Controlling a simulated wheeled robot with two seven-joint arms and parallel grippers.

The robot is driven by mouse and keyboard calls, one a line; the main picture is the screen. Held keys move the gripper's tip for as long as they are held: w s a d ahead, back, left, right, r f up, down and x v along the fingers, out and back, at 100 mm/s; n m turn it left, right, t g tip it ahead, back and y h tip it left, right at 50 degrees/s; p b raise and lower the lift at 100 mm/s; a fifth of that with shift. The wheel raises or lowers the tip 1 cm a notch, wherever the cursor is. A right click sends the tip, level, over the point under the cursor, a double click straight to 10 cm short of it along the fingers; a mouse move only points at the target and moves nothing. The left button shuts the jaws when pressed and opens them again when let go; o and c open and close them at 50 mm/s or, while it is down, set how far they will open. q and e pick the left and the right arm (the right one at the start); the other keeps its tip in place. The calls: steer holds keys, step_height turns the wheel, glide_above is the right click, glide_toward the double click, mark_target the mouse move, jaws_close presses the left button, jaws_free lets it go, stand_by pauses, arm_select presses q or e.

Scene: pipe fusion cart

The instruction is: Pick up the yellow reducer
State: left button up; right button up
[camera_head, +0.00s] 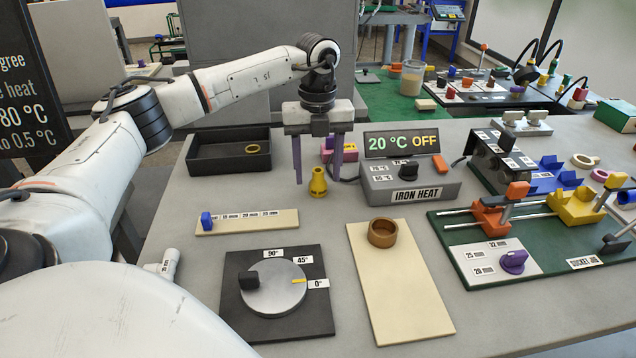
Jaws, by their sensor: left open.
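The yellow reducer (318,183) stands upright on the grey table, narrow end up, left of the iron heat box. My left gripper (318,172) points straight down above and around it. Its two purple fingers are spread, one on the left of the reducer and one on the right, with the right one close behind its top. I cannot tell whether either finger touches it. My right gripper is not in view.
The iron heat box (408,184) with its 20 °C OFF display is just right. A black tray (228,165) holding a yellow ring is at left. A beige board (397,290) with a brown ring, a dial plate (240,325) and a green jig (470,290) lie nearer.

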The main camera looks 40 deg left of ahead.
arm_select(q)
steer(key=shift+f, duration=0.6)
steer(key=c, duration=1.1)
steer(key=shift+r, duration=0.1)
